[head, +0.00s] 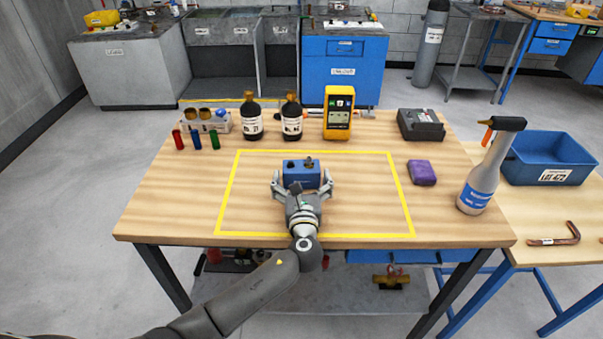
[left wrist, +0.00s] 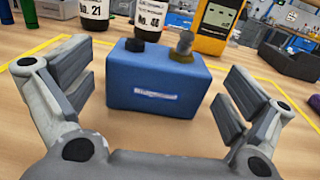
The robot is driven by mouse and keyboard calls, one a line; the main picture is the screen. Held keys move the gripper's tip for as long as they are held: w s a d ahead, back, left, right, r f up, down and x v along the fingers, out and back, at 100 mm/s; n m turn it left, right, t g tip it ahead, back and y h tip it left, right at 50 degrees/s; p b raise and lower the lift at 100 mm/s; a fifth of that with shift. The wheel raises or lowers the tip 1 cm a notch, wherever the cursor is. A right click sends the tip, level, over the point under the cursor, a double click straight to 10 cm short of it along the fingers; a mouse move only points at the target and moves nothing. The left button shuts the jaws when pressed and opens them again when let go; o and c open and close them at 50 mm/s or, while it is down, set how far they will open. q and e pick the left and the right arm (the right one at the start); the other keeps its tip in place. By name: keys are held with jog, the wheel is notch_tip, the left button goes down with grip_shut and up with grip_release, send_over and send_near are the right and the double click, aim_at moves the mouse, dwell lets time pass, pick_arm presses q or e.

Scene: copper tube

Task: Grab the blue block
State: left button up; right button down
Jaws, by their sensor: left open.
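The blue block (head: 301,173) stands on the wooden table inside the yellow outline, with two small knobs on its top. My left gripper (head: 303,184) is open around the near side of the block, with one finger to each side. In the left wrist view the left gripper (left wrist: 157,92) shows gaps between both fingers and the block, with nothing held. My right gripper is not in view.
Behind the block stand two dark bottles (head: 291,117) and a yellow meter (head: 338,113). Coloured tubes (head: 196,139) stand at the back left. The outlined area around the block is clear.

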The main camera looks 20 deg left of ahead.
aim_at(302, 175)
pick_arm(q)
jog(key=shift+x, duration=1.6)
jog(key=shift+f, duration=0.1)
jog(key=c, duration=1.1)
jog(key=shift+c, duration=1.2)
jog(key=shift+r, duration=0.2)
